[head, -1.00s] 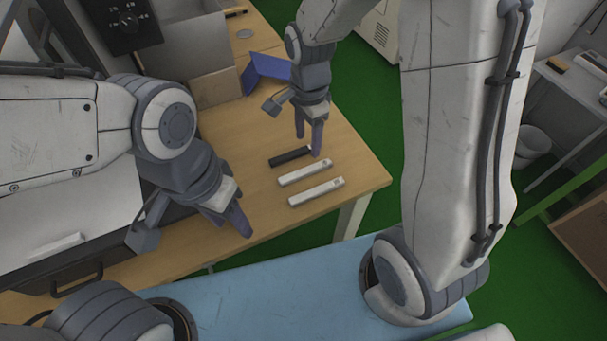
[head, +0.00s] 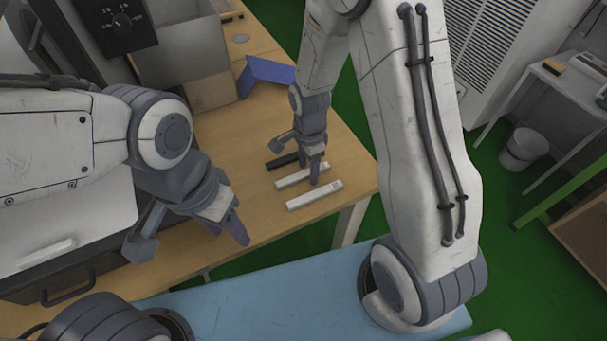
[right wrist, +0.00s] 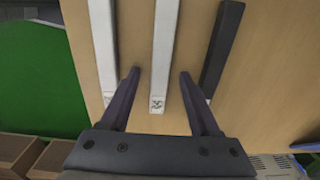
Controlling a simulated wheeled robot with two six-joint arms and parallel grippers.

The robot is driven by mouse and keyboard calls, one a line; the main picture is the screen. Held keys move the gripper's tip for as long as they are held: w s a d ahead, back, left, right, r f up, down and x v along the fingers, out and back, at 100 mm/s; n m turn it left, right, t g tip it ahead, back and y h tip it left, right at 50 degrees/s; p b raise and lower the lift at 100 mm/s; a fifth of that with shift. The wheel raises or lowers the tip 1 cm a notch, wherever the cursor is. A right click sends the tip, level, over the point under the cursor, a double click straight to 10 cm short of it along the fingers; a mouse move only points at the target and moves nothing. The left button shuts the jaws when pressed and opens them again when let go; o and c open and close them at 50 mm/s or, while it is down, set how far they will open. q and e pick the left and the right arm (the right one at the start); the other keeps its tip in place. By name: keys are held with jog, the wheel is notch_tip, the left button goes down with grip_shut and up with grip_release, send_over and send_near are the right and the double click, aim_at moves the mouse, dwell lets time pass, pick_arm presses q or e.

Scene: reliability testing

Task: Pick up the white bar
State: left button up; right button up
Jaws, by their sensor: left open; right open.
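Two white bars and one black bar lie side by side on the wooden table. In the head view, the middle white bar (head: 292,180) lies between the black bar (head: 281,161) and the nearer white bar (head: 315,196). My right gripper (head: 315,174) is open, low over the middle white bar. In the right wrist view, that bar (right wrist: 164,50) runs between the spread fingers (right wrist: 159,75), apart from both; the other white bar (right wrist: 102,45) is left and the black bar (right wrist: 221,48) right. My left gripper (head: 232,234) is open and empty near the table's front edge.
A blue angled piece (head: 266,74) and a grey box (head: 207,92) stand at the back of the wooden table (head: 345,160). A dark machine with a black handle (head: 68,288) is at the left. A light blue surface (head: 275,285) lies in front.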

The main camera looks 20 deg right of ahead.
grip_shut()
jog(key=shift+r, duration=0.1)
